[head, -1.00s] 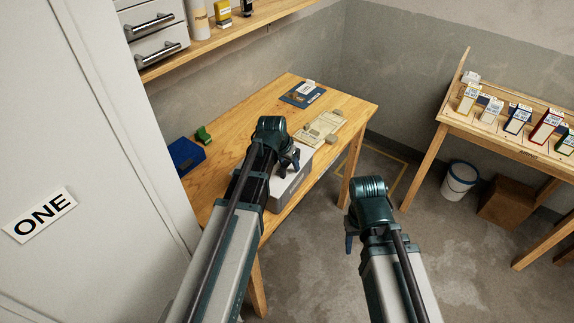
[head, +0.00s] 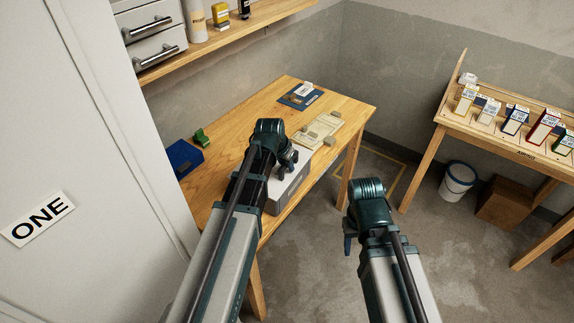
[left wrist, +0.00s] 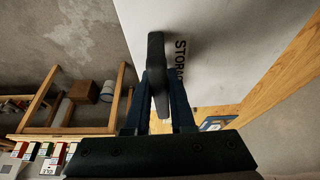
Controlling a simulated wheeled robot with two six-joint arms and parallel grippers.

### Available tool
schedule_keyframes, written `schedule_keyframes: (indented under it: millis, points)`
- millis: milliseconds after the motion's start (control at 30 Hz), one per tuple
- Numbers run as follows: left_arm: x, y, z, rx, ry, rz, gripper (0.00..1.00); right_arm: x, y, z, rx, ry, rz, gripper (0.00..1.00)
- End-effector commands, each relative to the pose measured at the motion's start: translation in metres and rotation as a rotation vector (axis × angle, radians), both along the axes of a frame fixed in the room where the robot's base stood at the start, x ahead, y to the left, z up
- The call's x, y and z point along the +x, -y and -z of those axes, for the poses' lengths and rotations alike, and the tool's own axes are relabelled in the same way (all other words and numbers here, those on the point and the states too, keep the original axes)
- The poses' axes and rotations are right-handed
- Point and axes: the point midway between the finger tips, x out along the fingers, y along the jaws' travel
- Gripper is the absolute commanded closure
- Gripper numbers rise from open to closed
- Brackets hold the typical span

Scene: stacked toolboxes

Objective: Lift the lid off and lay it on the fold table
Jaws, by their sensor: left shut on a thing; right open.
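A grey box (head: 289,193) with a pale lid (head: 301,159) stands at the near edge of a wooden table (head: 237,118). My left gripper (head: 287,167) is over the box and hides part of the lid. In the left wrist view, my left gripper (left wrist: 157,98) is shut on a dark handle (left wrist: 155,52) on the white lid (left wrist: 210,42), which carries partly hidden black lettering. I cannot tell whether the lid is clear of the box. My right gripper (head: 349,233) is open and empty, in front of the table and apart from it.
A blue item (head: 184,158), a green item (head: 202,137), a dark blue sheet (head: 301,95) and a pale tray with small blocks (head: 326,122) lie on the table. A rack of cartons (head: 515,119) stands at right, with a bucket (head: 458,181) and brown box (head: 504,202) below.

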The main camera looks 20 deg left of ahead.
Motion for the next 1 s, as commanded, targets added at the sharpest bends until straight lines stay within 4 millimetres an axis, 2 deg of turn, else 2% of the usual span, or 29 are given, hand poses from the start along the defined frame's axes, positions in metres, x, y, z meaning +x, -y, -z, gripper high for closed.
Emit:
schedule_keyframes:
  millis: [333,1000]
  points:
    - [0.000,0.000,-0.002,0.000,0.000,0.000,1.00,0.000,0.000,-0.002,0.000,0.000,0.000,0.50]
    - [0.000,0.000,-0.024,0.000,0.000,0.000,1.00,0.000,0.000,-0.024,0.000,0.000,0.000,0.50]
